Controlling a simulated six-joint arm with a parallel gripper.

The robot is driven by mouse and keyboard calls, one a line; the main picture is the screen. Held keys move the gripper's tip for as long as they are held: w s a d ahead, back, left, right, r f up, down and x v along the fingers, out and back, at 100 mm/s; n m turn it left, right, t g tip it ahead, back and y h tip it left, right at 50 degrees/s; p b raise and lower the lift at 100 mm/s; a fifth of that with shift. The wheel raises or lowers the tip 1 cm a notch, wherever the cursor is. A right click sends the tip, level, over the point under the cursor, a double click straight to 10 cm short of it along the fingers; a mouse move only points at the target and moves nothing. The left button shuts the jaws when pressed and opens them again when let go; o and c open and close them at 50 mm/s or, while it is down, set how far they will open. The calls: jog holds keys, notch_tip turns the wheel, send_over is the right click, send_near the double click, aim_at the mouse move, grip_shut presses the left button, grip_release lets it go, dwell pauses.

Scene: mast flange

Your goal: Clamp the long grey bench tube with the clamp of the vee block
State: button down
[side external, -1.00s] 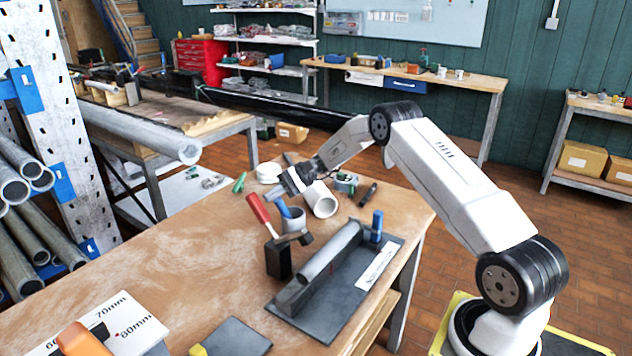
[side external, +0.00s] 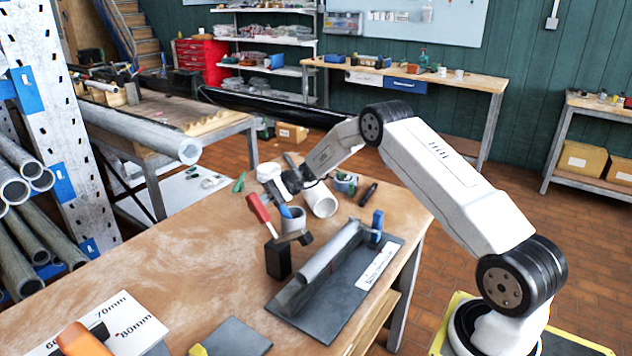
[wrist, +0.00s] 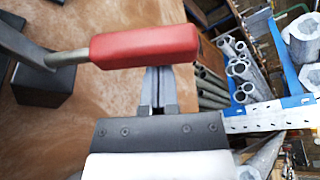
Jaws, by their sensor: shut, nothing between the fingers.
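The long grey bench tube (side external: 328,254) lies along the vee block, which sits on a dark base plate (side external: 345,300) on the wooden bench. The clamp stands on a black block (side external: 278,260) beside the tube's left side. Its red handle (side external: 258,207) is raised and tilted, and its arm with a dark pad (side external: 304,238) reaches toward the tube. I cannot tell whether the pad touches the tube. My gripper (side external: 273,188) is above the bench, just behind the handle. In the wrist view, the red handle (wrist: 145,45) crosses in front of my closed, empty fingers (wrist: 157,85), hiding their tips.
A blue part (side external: 377,226) is at the tube's far end. A size card (side external: 110,325) lies front left. The bench's left middle is clear.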

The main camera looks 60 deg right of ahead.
jog(key=shift+s+r+n, duration=0.25)
jog(key=shift+r+n, duration=0.05)
jog(key=shift+s+r+n+t+y, duration=0.3)
jog(key=shift+s+r+n+t, duration=0.1)
jog(key=shift+s+r+n, duration=0.25)
jog(key=shift+s+r+n+t+y, duration=0.15)
jog(key=shift+s+r+n, duration=0.1)
jog(key=shift+s+n, duration=0.35)
jog(key=shift+s+r+n+t+y, duration=0.1)
jog(key=shift+s+r+n, duration=0.2)
jog(key=shift+s+n, duration=0.3)
jog(key=shift+s+r+n+t+y, duration=0.2)
jog(key=shift+s+n, duration=0.25)
jog(key=shift+s, duration=0.3)
jog(key=shift+d, duration=0.2)
